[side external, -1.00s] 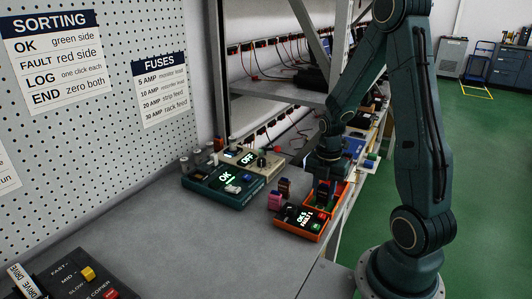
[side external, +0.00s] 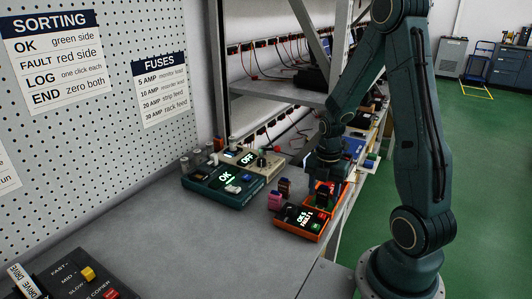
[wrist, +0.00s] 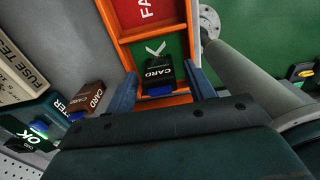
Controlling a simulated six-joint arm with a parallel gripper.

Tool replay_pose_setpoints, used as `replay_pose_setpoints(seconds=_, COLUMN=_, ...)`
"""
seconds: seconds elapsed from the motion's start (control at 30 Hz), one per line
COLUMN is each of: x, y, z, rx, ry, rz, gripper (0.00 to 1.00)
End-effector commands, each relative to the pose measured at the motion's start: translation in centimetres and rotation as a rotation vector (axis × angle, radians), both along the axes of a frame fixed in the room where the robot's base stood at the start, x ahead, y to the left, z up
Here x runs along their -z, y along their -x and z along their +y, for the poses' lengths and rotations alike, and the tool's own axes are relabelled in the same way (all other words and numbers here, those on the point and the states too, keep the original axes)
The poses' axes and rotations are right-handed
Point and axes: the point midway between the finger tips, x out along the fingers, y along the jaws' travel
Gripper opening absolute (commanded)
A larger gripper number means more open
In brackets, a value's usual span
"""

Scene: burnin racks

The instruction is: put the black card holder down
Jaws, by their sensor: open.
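Whether the holder rests fully on the tray floor is hard to tell.
A teal tester (side external: 224,182) reads OK farther left.

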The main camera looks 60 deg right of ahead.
Motion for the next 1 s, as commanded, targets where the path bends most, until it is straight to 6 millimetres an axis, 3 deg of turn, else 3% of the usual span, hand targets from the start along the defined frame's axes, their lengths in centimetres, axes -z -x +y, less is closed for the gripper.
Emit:
replay_pose_setpoints(seconds=0.37, x=-2.5, y=-0.1, z=-0.1, rx=0.0, ry=0.003, rz=-0.004, gripper=0.54)
replay_pose_setpoints(seconds=1.0, x=-11.0, y=-0.1, z=-0.1, rx=0.0, ry=0.002, rz=-0.003, gripper=0.54)
